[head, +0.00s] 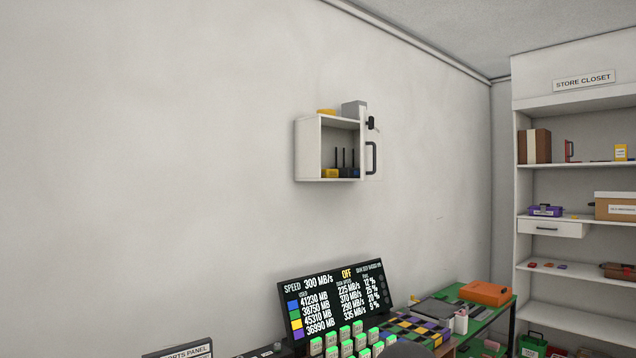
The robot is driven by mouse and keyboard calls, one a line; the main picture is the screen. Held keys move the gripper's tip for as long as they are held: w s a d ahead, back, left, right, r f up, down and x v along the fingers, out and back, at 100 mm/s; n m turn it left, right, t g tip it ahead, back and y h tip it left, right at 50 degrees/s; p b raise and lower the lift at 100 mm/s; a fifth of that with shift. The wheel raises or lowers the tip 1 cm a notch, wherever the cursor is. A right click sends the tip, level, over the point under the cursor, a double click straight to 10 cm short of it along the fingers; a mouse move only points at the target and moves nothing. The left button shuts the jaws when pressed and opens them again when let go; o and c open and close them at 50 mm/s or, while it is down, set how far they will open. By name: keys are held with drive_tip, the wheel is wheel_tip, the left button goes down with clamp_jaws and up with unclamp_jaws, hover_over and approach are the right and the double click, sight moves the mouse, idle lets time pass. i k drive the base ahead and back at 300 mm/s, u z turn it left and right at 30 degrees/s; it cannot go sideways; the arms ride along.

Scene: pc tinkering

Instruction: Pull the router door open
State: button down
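The router cabinet (307,150) is a small white box fixed high on the wall. Its white door (376,138) stands open at the right side of the box, so the inside shows. The door carries a black bar handle (371,158) and a black lock-like piece (372,123) above it. Inside, a dark router (347,173) with upright antennas sits beside a yellow block (330,173). My gripper is not in this view, and nothing is seen touching the door or handle.
A grey box (353,109) and a yellow item (326,112) sit on the cabinet. Below are a display panel (335,300), green-topped blocks (345,335) and a cluttered table with an orange box (486,292). Store closet shelves (575,98) stand at right. The wall around the cabinet is clear.

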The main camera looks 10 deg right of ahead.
sight(371, 140)
drive_tip(key=u, duration=0.4)
drive_tip(key=i, duration=1.1)
drive_tip(key=z, duration=0.55)
